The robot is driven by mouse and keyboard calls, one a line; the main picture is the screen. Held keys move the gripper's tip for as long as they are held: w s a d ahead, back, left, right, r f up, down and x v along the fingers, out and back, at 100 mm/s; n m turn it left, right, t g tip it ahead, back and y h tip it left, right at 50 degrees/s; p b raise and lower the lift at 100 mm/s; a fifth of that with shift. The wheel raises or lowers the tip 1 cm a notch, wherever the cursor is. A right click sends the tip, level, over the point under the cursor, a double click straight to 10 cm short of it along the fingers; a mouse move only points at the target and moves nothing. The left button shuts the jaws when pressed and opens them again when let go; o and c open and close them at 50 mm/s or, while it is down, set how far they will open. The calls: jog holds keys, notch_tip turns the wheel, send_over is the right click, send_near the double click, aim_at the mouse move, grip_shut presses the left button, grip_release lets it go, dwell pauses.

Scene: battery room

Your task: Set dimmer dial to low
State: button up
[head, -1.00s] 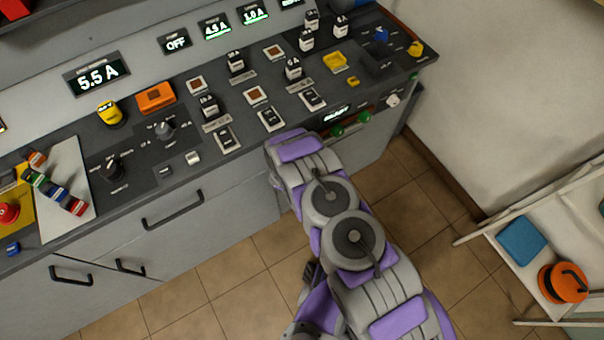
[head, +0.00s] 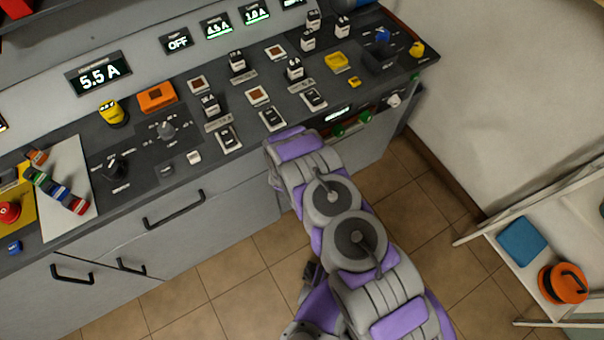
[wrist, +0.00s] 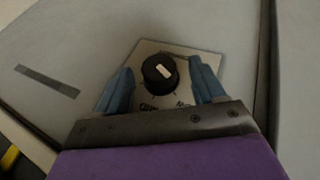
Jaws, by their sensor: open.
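In the wrist view, a round black dial (wrist: 159,71) with a white pointer mark sits on a light square plate (wrist: 145,50). The pointer tilts toward the upper left or lower right; I cannot tell which end indicates. Dark lettering on the plate below the dial is partly hidden and too blurred to read. My gripper (wrist: 160,68) is open, with one blue finger on each side of the dial. Gaps show between the fingers and the knob. In the head view my arm hides this dial and my gripper.
A grey console (head: 138,212) holds several switches, other knobs such as a black one (head: 115,167), and lit displays such as 5.5 A (head: 98,74). Drawer handles (head: 173,210) project from its front. A white shelf (head: 530,285) with a blue item stands at right. Tiled floor lies between.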

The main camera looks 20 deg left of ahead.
jog(key=p+v, duration=0.4)
jog(key=v, duration=1.2)
jog(key=shift+s+a, duration=0.1)
jog(key=shift+r, duration=0.15)
